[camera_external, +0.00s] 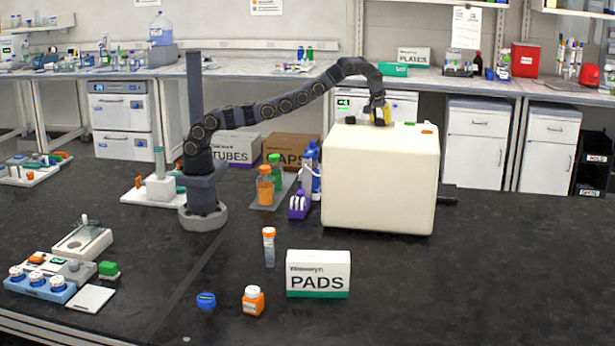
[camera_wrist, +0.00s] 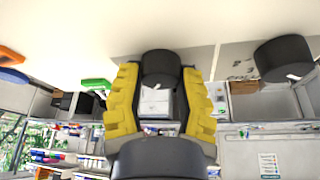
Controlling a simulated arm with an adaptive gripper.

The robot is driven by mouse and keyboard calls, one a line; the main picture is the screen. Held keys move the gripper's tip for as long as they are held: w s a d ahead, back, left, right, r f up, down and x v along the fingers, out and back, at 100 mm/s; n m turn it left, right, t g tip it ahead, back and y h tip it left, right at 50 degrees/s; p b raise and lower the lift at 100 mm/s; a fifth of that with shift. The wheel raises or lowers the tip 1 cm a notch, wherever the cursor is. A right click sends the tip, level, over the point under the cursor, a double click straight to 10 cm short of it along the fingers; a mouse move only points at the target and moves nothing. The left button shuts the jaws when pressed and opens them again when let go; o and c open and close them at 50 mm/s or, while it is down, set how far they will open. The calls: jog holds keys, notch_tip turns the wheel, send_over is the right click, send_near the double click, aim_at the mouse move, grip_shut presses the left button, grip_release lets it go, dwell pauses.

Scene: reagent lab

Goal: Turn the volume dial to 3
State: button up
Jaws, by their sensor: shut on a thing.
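The cream box-shaped device (camera_external: 380,180) stands on the black bench, and it fills the top of the wrist view (camera_wrist: 150,20). My gripper (camera_external: 378,112) is at the device's far upper edge. In the wrist view its yellow ribbed fingers (camera_wrist: 160,95) are closed around a black round dial (camera_wrist: 160,68). A second black dial (camera_wrist: 284,60) sits to the right on the same pale panel, apart from the fingers. Small dark marks show left of that second dial, too blurred to read surely. The dials' face is hidden in the external view. I cannot tell the held dial's setting.
Orange (camera_external: 427,132) and green pieces sit on the device's top. A purple rack (camera_external: 299,205), blue bottles (camera_external: 312,172) and orange bottle (camera_external: 265,187) stand left of it. The PADS box (camera_external: 318,273) is in front. The bench at right is clear.

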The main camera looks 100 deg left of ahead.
aim_at(370, 134)
jog(key=shift+f+n+g, duration=0.2)
jog(key=shift+n+g, duration=0.1)
jog(key=shift+n, duration=0.4)
jog(key=o, duration=1.1)
jog(key=shift+o, duration=0.2)
jog(key=shift+r, duration=0.35)
jog(key=shift+s+d+r, duration=0.1)
jog(key=shift+r, duration=0.15)
jog(key=shift+d+r, duration=0.2)
jog(key=shift+d, duration=0.6)
jog(key=shift+s+d+f, duration=0.15)
jog(key=shift+s+d, duration=0.05)
jog(key=shift+d, duration=0.4)
jog(key=shift+s+d, duration=0.35)
jog(key=shift+d, duration=1.15)
jog(key=shift+s+d, duration=0.4)
jog(key=shift+d, duration=1.15)
jog(key=shift+s+d, duration=0.35)
jog(key=shift+d, duration=1.15)
